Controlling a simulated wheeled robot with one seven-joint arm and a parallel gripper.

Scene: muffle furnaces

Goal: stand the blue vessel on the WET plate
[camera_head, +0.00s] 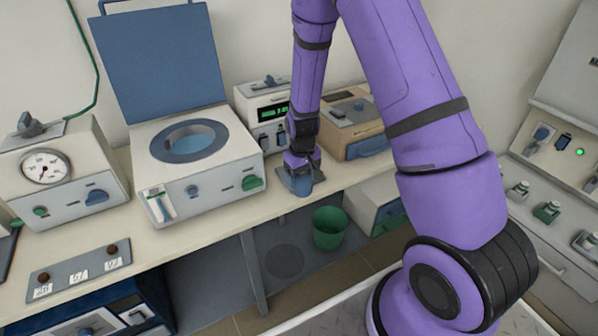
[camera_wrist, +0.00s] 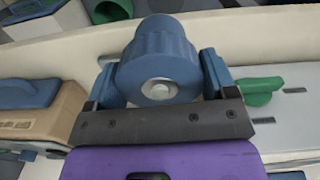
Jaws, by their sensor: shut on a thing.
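The blue vessel (camera_wrist: 158,50) is a ribbed cylinder with a pale round centre on the face towards the wrist camera. My gripper (camera_wrist: 160,80) is shut on it, with one blue finger on each side. In the head view, my gripper (camera_head: 301,170) is low at the front edge of the bench, and the vessel (camera_head: 298,186) shows as a small blue shape beneath it. I cannot tell whether the vessel touches the bench. I cannot make out any plate marked WET in either view.
A white device with a raised blue lid (camera_head: 160,60) and round opening stands left of my gripper. A green-display box (camera_head: 262,112) and a tan box (camera_head: 352,125) stand behind it. A green bin (camera_head: 330,228) is below the bench edge. A gauge box (camera_head: 60,175) stands far left.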

